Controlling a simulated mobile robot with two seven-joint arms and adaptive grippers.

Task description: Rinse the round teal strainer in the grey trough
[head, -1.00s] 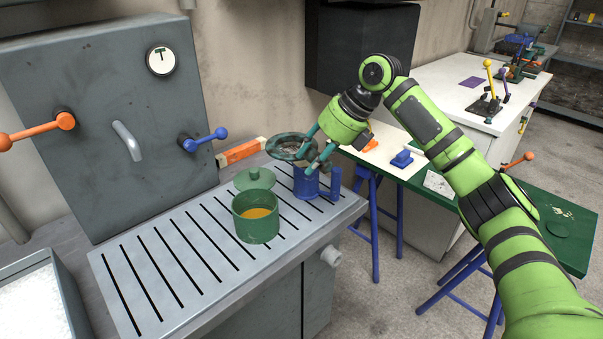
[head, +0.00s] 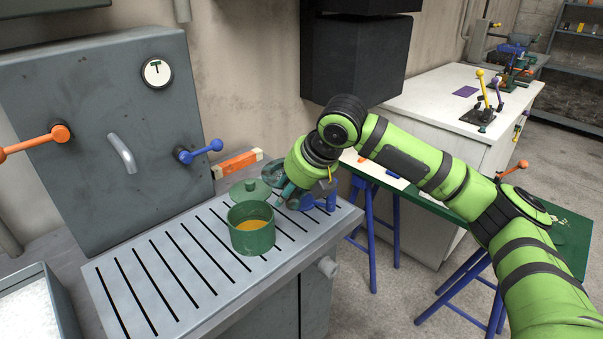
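The round dark-teal strainer (head: 269,174) shows only as a partial ring at the back of the slotted grey counter, beside the blue mug (head: 308,200). The rest is hidden behind my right gripper (head: 284,198). The teal fingers point down and left in front of the strainer, close to the green pot. They overlap in the picture, so I cannot tell whether they are open or grip the strainer rim. A grey trough (head: 58,298) with white contents is at the lower left. My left gripper is not in view.
A green pot (head: 252,241) with orange contents stands on the slotted counter (head: 150,290), a green lid (head: 250,189) behind it. A grey cabinet (head: 90,120) with orange and blue levers rises behind. The counter's left part is clear.

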